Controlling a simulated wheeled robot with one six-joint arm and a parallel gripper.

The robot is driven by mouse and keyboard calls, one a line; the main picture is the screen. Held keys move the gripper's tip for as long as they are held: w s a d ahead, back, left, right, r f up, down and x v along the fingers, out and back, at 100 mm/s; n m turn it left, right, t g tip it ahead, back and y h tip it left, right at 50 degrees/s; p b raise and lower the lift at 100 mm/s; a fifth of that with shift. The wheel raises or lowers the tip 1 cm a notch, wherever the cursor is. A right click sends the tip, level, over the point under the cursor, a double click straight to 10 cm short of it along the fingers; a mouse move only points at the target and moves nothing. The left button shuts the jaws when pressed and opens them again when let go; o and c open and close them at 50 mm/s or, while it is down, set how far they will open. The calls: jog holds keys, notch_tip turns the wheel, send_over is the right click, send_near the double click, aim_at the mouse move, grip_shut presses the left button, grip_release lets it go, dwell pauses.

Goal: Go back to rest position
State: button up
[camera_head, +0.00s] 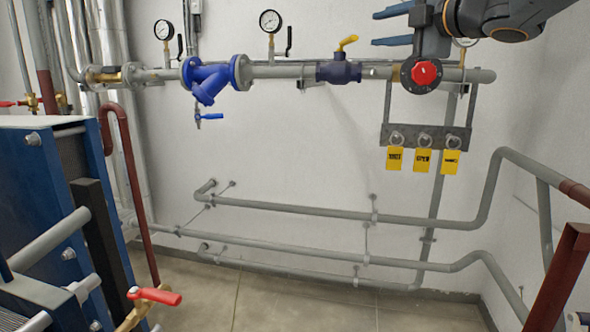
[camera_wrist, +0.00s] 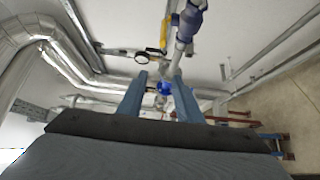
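My gripper (camera_head: 380,27) is at the upper right of the head view, with its two blue-grey fingers pointing left, apart from each other. In the wrist view, the gripper (camera_wrist: 160,77) shows both fingers spread with nothing held between them. In the head view it is above the red-knobbed valve (camera_head: 425,73) and to the right of the yellow-handled blue valve (camera_head: 347,42). I cannot tell how far the fingers are from the pipe. Part of my arm hides the pressure gauge behind it.
A grey pipe with a blue strainer (camera_head: 208,78) and gauges (camera_head: 270,21) runs along the wall. A rack (camera_head: 425,138) with yellow tags hangs below the red knob. The blue plate exchanger (camera_head: 45,180) stands at left. Lower pipes (camera_head: 300,210) cross the wall; floor in front is clear.

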jog(key=d+f+m+g+h, duration=0.2)
jog(key=d+f+m+h, duration=0.2)
jog(key=f+m, duration=0.7)
jog(key=d+f+m+g+h, duration=0.25)
jog(key=f+m+h, duration=0.2)
jog(key=f, duration=1.25)
jog(key=s+f+m+g, duration=0.45)
jog(key=s+f, duration=0.65)
jog(key=f, duration=0.3)
jog(key=s+a+f+m+g, duration=0.1)
jog(key=s+a+f+g, duration=0.1)
jog(key=s, duration=0.3)
jog(key=s+a+f+m+g, duration=0.1)
jog(key=s+a+f+g, duration=0.1)
jog(key=s+f, duration=0.3)
jog(key=s+a+f+m+g+p, duration=0.1)
jog(key=s+a+f+g, duration=0.1)
jog(key=s, duration=0.5)
jog(key=shift+f+g+y, duration=0.35)
jog(key=shift+f+g, duration=0.25)
jog(key=shift+f, duration=0.05)
